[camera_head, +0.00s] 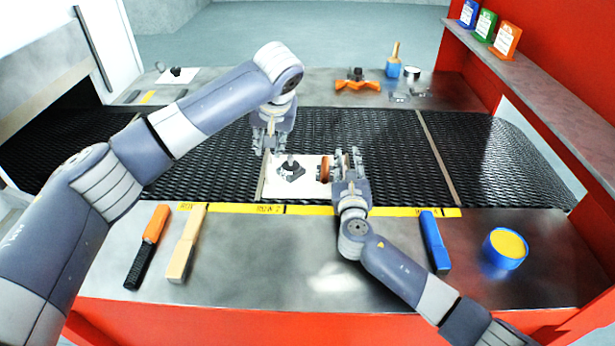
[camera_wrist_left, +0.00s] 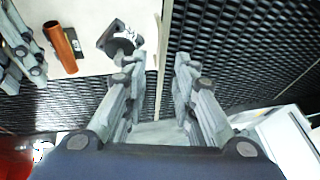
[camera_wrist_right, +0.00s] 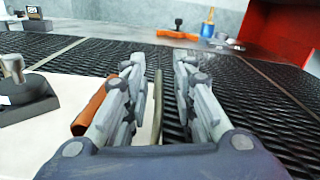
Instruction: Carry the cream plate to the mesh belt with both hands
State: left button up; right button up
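The cream plate (camera_head: 312,163) lies flat on the black mesh belt (camera_head: 395,135), by the yellow front strip. It carries a dark fixture with a knob (camera_head: 291,172) and an orange-brown bar (camera_head: 325,169). The plate also shows in the left wrist view (camera_wrist_left: 85,12) and the right wrist view (camera_wrist_right: 70,92). My left gripper (camera_head: 270,150) is at the plate's far left corner, fingers apart, with nothing between them. My right gripper (camera_head: 346,160) is by the plate's right edge, beside the bar. Its fingers are apart and empty. Contact with the plate cannot be told.
The front ledge holds an orange-black tool (camera_head: 148,245), a beige tool (camera_head: 187,243), a blue tool (camera_head: 434,241) and a blue tub (camera_head: 505,248). The rear table holds an orange part (camera_head: 357,84) and a blue bottle (camera_head: 393,66). Belt to the right is clear.

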pick_arm(q)
jog(key=shift+v, duration=1.2)
pick_arm(e)
jog(key=s, duration=1.2)
